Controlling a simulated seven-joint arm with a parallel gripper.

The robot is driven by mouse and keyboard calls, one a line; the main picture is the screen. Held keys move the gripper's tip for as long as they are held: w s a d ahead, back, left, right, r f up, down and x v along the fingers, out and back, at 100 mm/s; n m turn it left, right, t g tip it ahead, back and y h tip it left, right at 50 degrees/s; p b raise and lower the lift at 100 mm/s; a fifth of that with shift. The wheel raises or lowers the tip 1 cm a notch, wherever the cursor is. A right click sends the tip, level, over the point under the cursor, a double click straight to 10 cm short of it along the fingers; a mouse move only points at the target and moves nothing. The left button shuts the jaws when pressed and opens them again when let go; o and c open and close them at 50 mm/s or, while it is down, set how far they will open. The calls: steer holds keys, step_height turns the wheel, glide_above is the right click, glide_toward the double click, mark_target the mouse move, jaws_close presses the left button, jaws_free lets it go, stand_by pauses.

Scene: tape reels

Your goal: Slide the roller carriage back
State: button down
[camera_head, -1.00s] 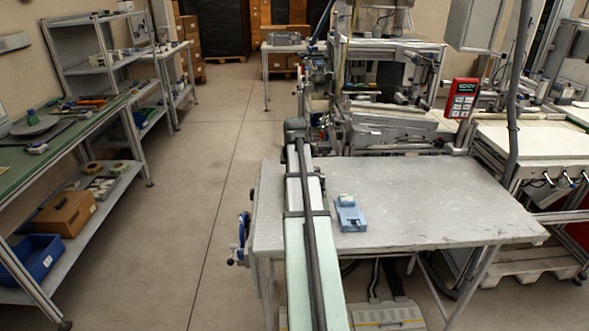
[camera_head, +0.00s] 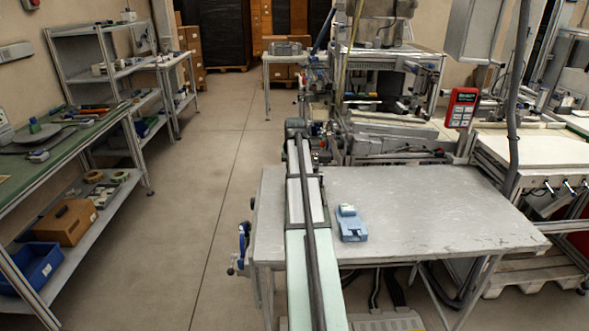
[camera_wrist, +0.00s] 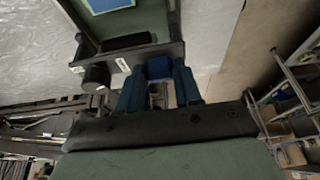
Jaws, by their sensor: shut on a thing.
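The block sits against a dark frame (camera_wrist: 125,61) with a black cylinder (camera_wrist: 95,77), which looks like the roller carriage. A green panel lies behind that frame, and a dark bar and another green surface fill the bottom of the wrist view. I cannot make out my gripper in the head view, nor clearly tell the carriage there.
A grey worktable (camera_head: 430,210) fills the middle right and carries a light blue device (camera_head: 351,225). A machine with a red control box (camera_head: 462,107) stands behind it. Shelving (camera_head: 100,215) with bins lines the left, with clear floor (camera_head: 190,220) between.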

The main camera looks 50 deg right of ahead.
steer(key=c, duration=0.8)
jaws_free()
steer(key=shift+w+d, duration=0.15)
steer(key=shift+o, duration=0.2)
steer(key=shift+r, duration=0.15)
steer(key=v, duration=1.3)
steer(key=shift+r, duration=0.25)
